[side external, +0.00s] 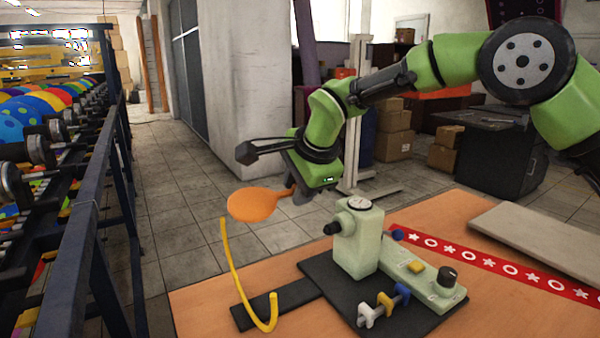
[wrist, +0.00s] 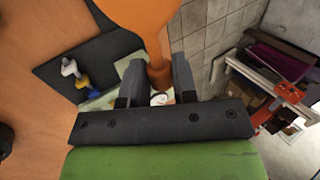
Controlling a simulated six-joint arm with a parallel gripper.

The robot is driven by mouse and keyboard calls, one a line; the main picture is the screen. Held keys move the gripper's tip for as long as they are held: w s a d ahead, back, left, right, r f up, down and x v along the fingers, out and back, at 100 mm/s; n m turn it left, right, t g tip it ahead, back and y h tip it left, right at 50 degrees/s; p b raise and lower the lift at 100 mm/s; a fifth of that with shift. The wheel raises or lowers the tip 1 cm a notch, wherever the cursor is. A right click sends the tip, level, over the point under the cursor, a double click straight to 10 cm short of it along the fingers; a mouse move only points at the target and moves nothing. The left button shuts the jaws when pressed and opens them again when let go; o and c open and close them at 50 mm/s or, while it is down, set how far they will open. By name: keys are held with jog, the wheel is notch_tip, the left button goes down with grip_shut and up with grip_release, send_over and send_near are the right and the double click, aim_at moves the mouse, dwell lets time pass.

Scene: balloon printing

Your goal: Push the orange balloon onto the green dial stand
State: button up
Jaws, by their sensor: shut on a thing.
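The orange balloon (side external: 257,204) is flat and round with a narrow neck. My gripper (side external: 300,193) is shut on the neck and holds the balloon in the air, to the left of and above the green dial stand (side external: 358,240). In the wrist view the balloon (wrist: 140,14) runs down between the two fingers (wrist: 158,82). The stand is pale green, with a round dial on top and a dark nozzle on its left side. The balloon is apart from the nozzle in the side view. Most of the stand is hidden in the wrist view.
A yellow curved hook (side external: 234,270) rises below the balloon from a black bar. The stand's black base (side external: 318,268) carries knobs and coloured valves (side external: 386,300). A red patterned strip (side external: 470,257) and a grey slab (side external: 545,235) lie to the right. A dark rail (side external: 85,170) stands left.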

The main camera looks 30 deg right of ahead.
jog(key=d+f, duration=0.3)
jog(key=f, duration=0.7)
jog(key=shift+d, duration=0.4)
jog(key=shift+d, duration=0.6)
dwell(1.3)
dwell(0.5)
jog(key=o, duration=0.8)
jog(key=shift+v, duration=4.45)
